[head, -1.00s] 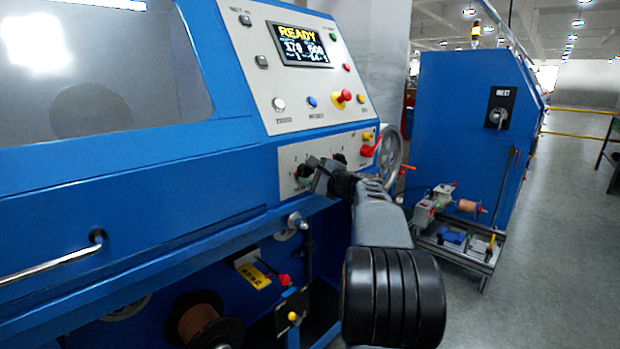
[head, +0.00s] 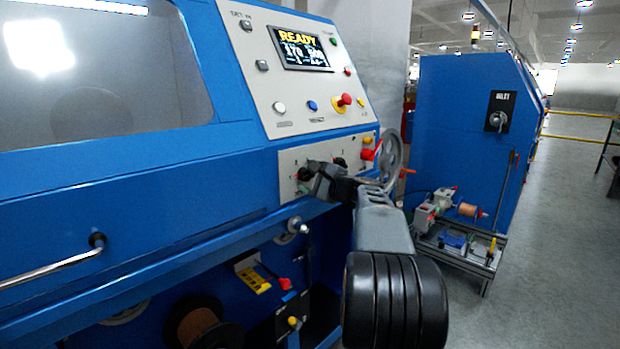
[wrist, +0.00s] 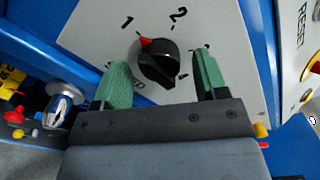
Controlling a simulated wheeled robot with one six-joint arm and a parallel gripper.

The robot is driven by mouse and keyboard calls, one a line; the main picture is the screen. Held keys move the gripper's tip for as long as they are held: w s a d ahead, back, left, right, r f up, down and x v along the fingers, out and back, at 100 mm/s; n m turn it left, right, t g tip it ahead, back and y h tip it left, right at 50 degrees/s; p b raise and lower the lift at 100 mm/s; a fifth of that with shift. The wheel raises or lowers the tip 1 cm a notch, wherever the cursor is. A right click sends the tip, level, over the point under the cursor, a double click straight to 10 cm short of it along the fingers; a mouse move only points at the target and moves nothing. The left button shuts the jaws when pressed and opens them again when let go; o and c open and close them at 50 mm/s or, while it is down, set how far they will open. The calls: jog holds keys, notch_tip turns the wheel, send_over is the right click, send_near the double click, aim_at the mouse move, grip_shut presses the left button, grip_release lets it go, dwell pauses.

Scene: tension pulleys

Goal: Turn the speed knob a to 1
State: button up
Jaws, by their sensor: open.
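In the wrist view the black speed knob (wrist: 158,65) sits on a pale panel (wrist: 90,30), and its red pointer tip (wrist: 145,43) is turned toward the printed 1. A printed 2 stands above right of it. My gripper (wrist: 160,59) is open, with one green finger on the left of the knob and one on the right. A gap shows between the knob and the right finger; whether the left one touches is hard to tell. In the head view my gripper (head: 308,176) is at the lower panel and hides most of this knob.
A second black knob (head: 340,163) is just right of my gripper. A red-and-yellow control (head: 368,153) and a handwheel (head: 391,160) stand farther right. A silver lever (head: 298,227) sticks out below. The display (head: 302,50) reads READY.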

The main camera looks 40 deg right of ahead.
jog(key=s+d+p, duration=0.1)
jog(key=s+d, duration=0.1)
jog(key=s, duration=1.1)
jog(key=shift+s+d+p, duration=0.15)
jog(key=shift+d+p, duration=0.05)
jog(key=shift+p, duration=0.1)
jog(key=a+r+n+g+y+p, duration=0.3)
jog(key=a+n+g+p, duration=0.5)
jog(key=a+p, duration=0.85)
jog(key=s+a+r+n+g+h+p, duration=0.2)
jog(key=s+a+n+g+h+p, duration=0.1)
jog(key=s+a+n+p, duration=0.3)
jog(key=s+a+r+n+g+h+p, duration=0.3)
jog(key=s+a+n+p, duration=0.2)
jog(key=a+n+p, duration=0.2)
jog(key=shift+s+n+p, duration=0.35)
jog(key=shift+n+p, duration=0.15)
jog(key=shift+p, duration=0.1)
